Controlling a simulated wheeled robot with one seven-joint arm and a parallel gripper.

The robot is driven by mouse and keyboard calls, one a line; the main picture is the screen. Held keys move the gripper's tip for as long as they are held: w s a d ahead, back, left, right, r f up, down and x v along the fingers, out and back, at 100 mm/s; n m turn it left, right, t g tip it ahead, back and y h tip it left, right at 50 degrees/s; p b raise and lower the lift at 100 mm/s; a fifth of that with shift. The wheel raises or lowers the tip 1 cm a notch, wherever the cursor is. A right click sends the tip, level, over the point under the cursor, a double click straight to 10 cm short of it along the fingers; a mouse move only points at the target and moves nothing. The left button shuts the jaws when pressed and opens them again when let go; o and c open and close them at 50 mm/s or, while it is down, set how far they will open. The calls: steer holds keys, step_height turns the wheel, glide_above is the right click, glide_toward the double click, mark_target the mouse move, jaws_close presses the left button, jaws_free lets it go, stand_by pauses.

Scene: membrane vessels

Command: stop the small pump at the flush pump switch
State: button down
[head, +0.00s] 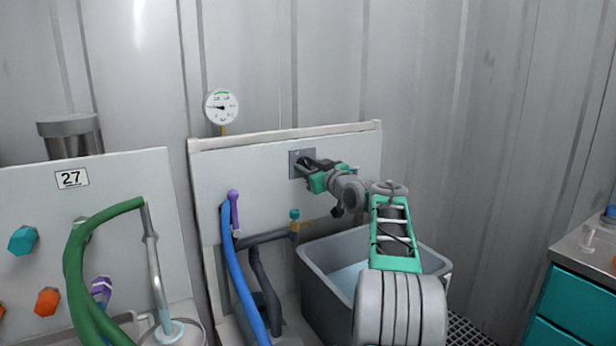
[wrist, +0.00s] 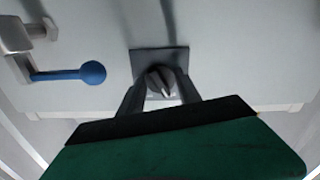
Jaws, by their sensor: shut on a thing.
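The flush pump switch is a dark grey square plate (head: 295,157) on the pale panel, with a rotary knob at its middle. In the wrist view the switch plate (wrist: 145,61) shows square on, and its grey knob (wrist: 160,82) has a pointed ridge. My gripper (head: 307,165) reaches the switch from the right. In the wrist view the two dark fingers of my gripper (wrist: 161,88) stand on either side of the knob and are shut on it. The pump itself cannot be made out.
A grey tub (head: 318,268) with pale liquid stands below the panel. A blue hose (head: 240,275) and a purple handle (head: 234,208) are left of the switch. A round gauge (head: 221,106) rises above the panel. A blue-knobbed lever (wrist: 92,72) shows in the wrist view.

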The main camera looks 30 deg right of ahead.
steer(key=shift+n+b, duration=0.3)
steer(key=shift+n, duration=0.2)
steer(key=c, duration=0.8)
jaws_free()
steer(key=shift+c, duration=0.2)
steer(key=s, duration=0.7)
steer(key=shift+s+a, duration=0.2)
steer(key=shift+s, duration=0.2)
